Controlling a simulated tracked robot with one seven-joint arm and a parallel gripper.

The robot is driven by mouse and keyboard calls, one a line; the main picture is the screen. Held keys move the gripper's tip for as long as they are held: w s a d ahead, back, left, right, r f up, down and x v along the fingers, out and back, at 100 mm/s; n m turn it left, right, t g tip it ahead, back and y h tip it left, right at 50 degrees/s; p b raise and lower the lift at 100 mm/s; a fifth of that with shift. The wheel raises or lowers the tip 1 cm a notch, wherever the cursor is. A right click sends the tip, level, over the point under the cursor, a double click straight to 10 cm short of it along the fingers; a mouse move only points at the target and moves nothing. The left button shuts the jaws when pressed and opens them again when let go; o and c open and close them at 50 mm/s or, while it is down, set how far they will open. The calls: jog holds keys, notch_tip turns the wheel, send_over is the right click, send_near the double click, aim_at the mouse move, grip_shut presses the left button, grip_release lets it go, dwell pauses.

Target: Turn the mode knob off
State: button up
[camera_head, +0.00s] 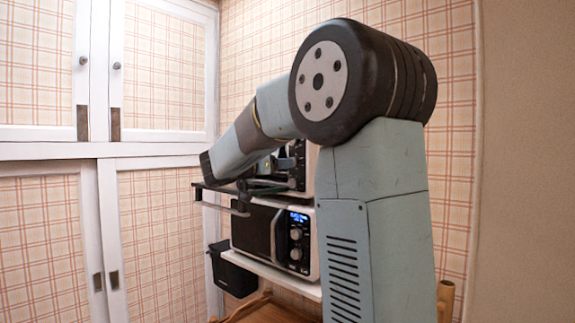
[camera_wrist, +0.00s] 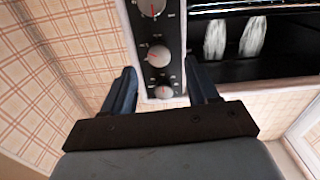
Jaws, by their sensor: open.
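The toaster oven's black control panel (camera_wrist: 175,30) fills the middle of the wrist view, with three silver knobs in a row: one at the top edge (camera_wrist: 153,6), a middle knob (camera_wrist: 158,56) and a smaller knob nearest my gripper (camera_wrist: 163,92). The labels are too small to tell which is the mode knob. My gripper (camera_wrist: 160,68) is open and empty, its blue fingers on either side of the panel. I cannot tell whether they touch it. In the head view, the toaster oven (camera_head: 298,165) is mostly hidden behind my arm.
Two pale pieces (camera_wrist: 233,37) show in the oven's dark interior. A microwave (camera_head: 258,228) with a blue display is under the oven, on a white shelf (camera_head: 275,275). A black box (camera_head: 232,275) is at its left. White-framed cabinets (camera_head: 100,150) line the left wall.

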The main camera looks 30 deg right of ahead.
jog(key=x, duration=0.4)
jog(key=shift+d, duration=0.1)
jog(key=shift+c, duration=0.4)
jog(key=c, duration=1)
jog(key=shift+o, duration=0.2)
